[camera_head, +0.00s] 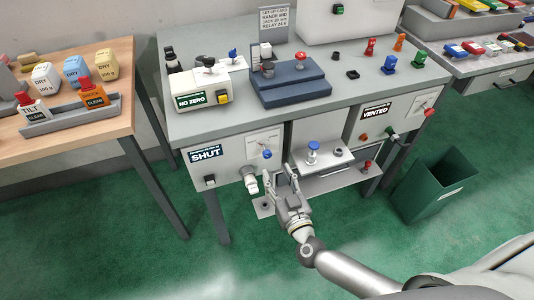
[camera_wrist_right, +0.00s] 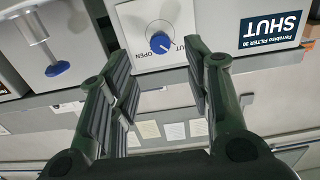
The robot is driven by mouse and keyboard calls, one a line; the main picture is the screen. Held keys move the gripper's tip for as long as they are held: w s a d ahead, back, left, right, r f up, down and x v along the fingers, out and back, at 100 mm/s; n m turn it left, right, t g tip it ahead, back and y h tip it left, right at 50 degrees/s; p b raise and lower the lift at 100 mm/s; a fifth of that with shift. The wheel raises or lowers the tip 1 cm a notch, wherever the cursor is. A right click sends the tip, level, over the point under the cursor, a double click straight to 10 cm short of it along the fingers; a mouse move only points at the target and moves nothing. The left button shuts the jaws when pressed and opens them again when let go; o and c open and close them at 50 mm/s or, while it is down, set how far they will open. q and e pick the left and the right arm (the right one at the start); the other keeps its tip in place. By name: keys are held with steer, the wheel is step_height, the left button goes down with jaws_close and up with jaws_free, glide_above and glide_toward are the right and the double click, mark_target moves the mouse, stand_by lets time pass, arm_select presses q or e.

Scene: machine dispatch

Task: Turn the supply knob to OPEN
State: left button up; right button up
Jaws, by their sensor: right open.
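The supply knob (camera_head: 267,154) is a small blue knob on a white dial plate on the front of the grey bench, right of a display reading SHUT (camera_head: 205,154). In the right wrist view, the blue knob (camera_wrist_right: 160,42) sits between the words OPEN and a partly hidden SHUT. Its exact pointer direction is too small to tell. My right gripper (camera_head: 282,175) is open and empty, just below and right of the knob. In the right wrist view, its fingers (camera_wrist_right: 158,65) spread either side of the knob, apparently short of it. My left gripper is not in view.
A white fitting (camera_head: 251,182) projects below the dial, close to my right gripper. A display reading VENTED (camera_head: 376,112) is further right. A green bin (camera_head: 438,185) stands on the floor.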

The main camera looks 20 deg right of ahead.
mark_target(268, 157)
steer(key=w, duration=0.9)
steer(key=shift+w+a+b, duration=0.15)
steer(key=shift+a+b, duration=0.05)
steer(key=shift+b, duration=0.15)
jaws_close()
